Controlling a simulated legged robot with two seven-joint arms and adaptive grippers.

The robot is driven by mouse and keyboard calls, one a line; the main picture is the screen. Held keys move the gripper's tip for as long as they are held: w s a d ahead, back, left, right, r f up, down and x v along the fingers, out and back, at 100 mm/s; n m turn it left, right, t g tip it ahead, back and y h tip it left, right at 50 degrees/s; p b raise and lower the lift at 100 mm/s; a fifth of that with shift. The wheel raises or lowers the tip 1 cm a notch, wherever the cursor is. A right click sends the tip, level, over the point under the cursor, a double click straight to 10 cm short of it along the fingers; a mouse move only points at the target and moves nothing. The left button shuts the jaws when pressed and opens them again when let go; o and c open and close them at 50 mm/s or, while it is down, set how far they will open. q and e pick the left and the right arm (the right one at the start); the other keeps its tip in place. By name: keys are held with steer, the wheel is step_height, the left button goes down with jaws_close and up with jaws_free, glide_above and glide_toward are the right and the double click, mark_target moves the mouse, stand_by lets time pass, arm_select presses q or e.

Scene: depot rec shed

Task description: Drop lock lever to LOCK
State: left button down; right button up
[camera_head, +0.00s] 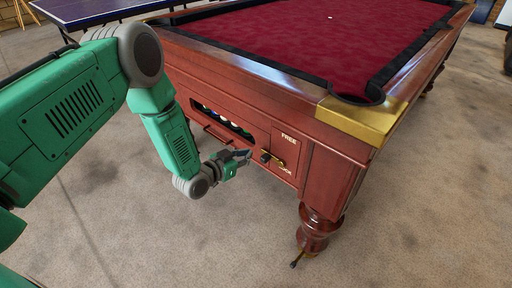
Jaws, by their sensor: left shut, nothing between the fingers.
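The lock lever (272,156) is a small brass-coloured bar with a dark knob on the end panel of a red-brown pool table (330,165). The word FREE is printed above it, and a second label below is partly covered and reads like LOCK. The lever lies nearly level, slightly tilted, between the two labels. My left gripper (246,155) is shut and empty, just left of the lever's dark knob. Whether its fingertips touch the knob I cannot tell. My right gripper is not in view.
A ball window (225,122) with several balls sits left of the lever, with a wooden ledge below. The turned table leg (316,230) stands to the lower right. A blue table (100,10) is behind. The carpet in front is clear.

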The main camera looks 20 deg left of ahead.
arm_select(q)
steer(key=v, duration=0.3)
steer(key=shift+s+d+r+p, duration=0.1)
steer(key=shift+s+r+p, duration=0.1)
steer(key=shift+p, duration=0.1)
steer(key=s+f+n+g+y+p, duration=0.1)
steer(key=s+g, duration=0.6)
steer(key=s, duration=1.1)
steer(key=s+f+n+g+y+p, duration=0.2)
steer(key=s+g, duration=0.4)
steer(key=s, duration=1.2)
steer(key=shift+f+n+g+y+p, duration=0.25)
steer(key=shift+n+g+y+p, duration=0.25)
steer(key=shift+y, duration=0.5)
steer(key=shift+s, duration=0.1)
